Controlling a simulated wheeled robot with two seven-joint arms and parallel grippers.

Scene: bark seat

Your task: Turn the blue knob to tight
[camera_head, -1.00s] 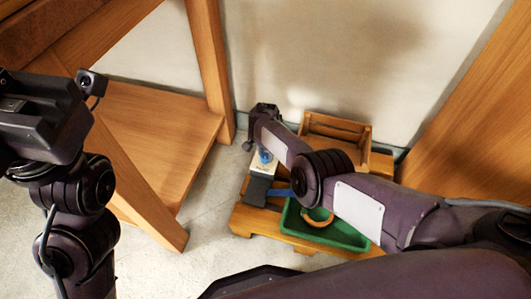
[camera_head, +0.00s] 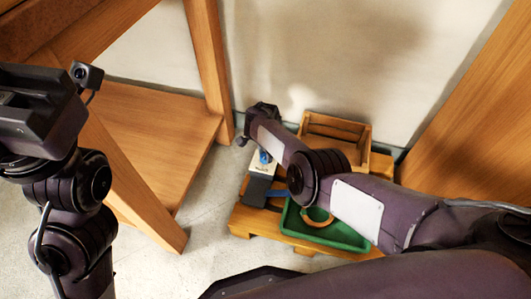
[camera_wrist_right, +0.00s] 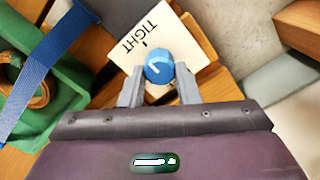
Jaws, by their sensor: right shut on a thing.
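The blue knob (camera_wrist_right: 158,66) sits on a white plate (camera_wrist_right: 181,25) lettered TIGHT, with a short black tick beside the word. In the right wrist view my right gripper (camera_wrist_right: 158,84) has one grey finger on each side of the knob and is shut on it. A white line on the knob runs slantwise and does not clearly line up with the tick. In the head view the knob (camera_head: 264,157) shows small beneath my right forearm. My left gripper's dark body (camera_head: 38,108) is at the left edge; its fingers cannot be made out.
A green tray (camera_head: 345,238) with a tan ring (camera_head: 318,222) stands on a low wooden stand (camera_head: 245,219), with a blue strap beside it. An open wooden box (camera_head: 362,134) is behind. A wooden table frame (camera_head: 209,60) stands left. Pale wall lies close behind.

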